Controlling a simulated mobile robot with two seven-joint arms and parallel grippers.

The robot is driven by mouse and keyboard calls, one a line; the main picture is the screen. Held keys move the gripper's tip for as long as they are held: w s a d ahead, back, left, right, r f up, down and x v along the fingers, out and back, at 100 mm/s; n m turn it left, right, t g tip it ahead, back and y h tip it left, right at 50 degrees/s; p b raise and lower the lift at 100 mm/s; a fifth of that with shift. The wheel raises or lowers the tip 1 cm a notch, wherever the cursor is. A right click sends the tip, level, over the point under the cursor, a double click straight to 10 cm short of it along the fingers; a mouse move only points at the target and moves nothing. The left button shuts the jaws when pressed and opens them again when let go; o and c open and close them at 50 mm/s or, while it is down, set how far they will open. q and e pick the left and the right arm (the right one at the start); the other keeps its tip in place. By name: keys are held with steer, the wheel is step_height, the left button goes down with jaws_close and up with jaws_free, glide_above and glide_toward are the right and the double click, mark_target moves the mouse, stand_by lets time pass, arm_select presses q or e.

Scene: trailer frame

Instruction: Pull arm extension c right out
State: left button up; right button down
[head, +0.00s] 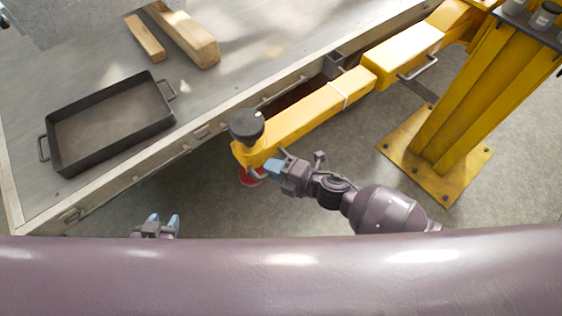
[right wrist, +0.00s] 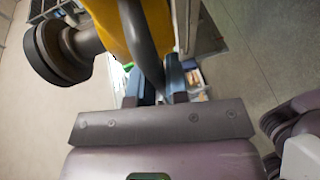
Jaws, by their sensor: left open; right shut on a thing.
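The yellow arm extension (head: 312,109) reaches down-left from a thicker yellow arm section (head: 404,54) on the yellow post. A dark round knob or pad (head: 247,124) sits on its near end. My right gripper (head: 264,172) is shut on a grey curved handle (head: 256,174) at that end. The right wrist view shows the handle (right wrist: 143,45) passing between the blue fingertips (right wrist: 160,84), with the dark round pad (right wrist: 58,50) to the left. My left gripper (head: 163,222) is open and empty at the lower left, apart from the extension.
The trailer bed (head: 95,60) carries a black tray (head: 110,118) and wooden beams (head: 184,36). Its side edge runs close along the yellow extension. The post's yellow base plate (head: 458,172) is bolted to the floor at right. Floor between is clear.

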steer(key=shift+s+a, duration=0.25)
steer(key=c, duration=1.1)
jaws_free()
steer(key=shift+c, duration=0.2)
steer(key=shift+w+d, duration=0.1)
steer(key=v, duration=1)
steer(key=shift+d, duration=0.3)
